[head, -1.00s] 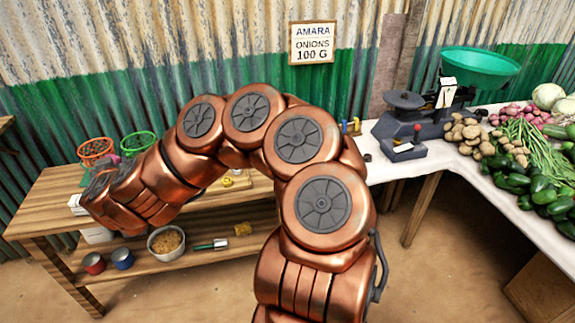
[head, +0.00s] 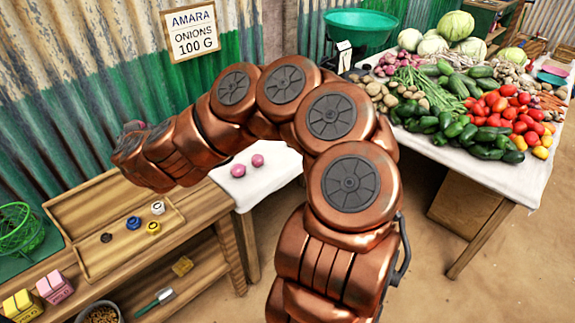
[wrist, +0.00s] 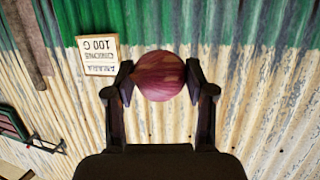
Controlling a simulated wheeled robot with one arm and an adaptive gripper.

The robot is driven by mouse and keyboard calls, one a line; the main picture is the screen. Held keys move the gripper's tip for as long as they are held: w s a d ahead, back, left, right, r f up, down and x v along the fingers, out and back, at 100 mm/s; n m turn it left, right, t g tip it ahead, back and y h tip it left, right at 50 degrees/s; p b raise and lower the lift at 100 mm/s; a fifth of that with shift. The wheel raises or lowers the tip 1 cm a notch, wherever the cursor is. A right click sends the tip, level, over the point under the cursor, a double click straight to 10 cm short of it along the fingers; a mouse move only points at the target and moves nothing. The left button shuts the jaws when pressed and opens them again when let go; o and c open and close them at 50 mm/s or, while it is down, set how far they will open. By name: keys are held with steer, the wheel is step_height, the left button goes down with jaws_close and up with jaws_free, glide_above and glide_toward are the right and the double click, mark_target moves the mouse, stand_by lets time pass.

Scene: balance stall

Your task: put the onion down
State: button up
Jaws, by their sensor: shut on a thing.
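A purple-red onion (wrist: 159,72) sits between the two dark fingers of my gripper (wrist: 160,82) in the wrist view, and the fingers are shut on it. In the head view, my arm reaches to the left and its wrist end hides most of the gripper (head: 134,127). The held onion is in the air in front of the corrugated wall. Two other pink onions, one (head: 257,160) behind the other (head: 238,170), lie on the white-topped table (head: 262,185) to the right of the wooden bench.
The wooden bench (head: 190,222) holds a shallow tray (head: 85,252) with small round weights and a green wire basket (head: 22,232). A green scale pan (head: 360,27) stands behind my arm. Vegetables cover the right table (head: 515,180). A price sign (head: 190,30) hangs on the wall.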

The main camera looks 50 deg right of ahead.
steer(key=s+d+f+n+y+b, duration=0.1)
steer(key=d+f+b, duration=0.4)
steer(key=d+b, duration=0.5)
steer(key=s+d+f+n+y+b, duration=0.15)
steer(key=d+f+b, duration=0.5)
steer(key=d, duration=0.65)
steer(key=s+d+f+y+b, duration=0.1)
steer(key=s+d+f+b, duration=0.65)
steer(key=s, duration=0.25)
steer(key=s+d+f+b, duration=0.6)
steer(key=s+d+b, duration=0.25)
steer(key=s, duration=0.25)
steer(key=b, duration=0.3)
glide_above(284, 166)
step_height(284, 166, down, 2)
steer(key=shift+w+d+n+t, duration=0.1)
steer(key=shift+n+t, duration=0.15)
steer(key=shift+t, duration=0.05)
steer(key=shift+f+b, duration=1)
steer(key=shift+f, duration=0.7)
steer(key=shift+f, duration=0.25)
steer(key=o, duration=1.2)
steer(key=shift+r, duration=0.1)
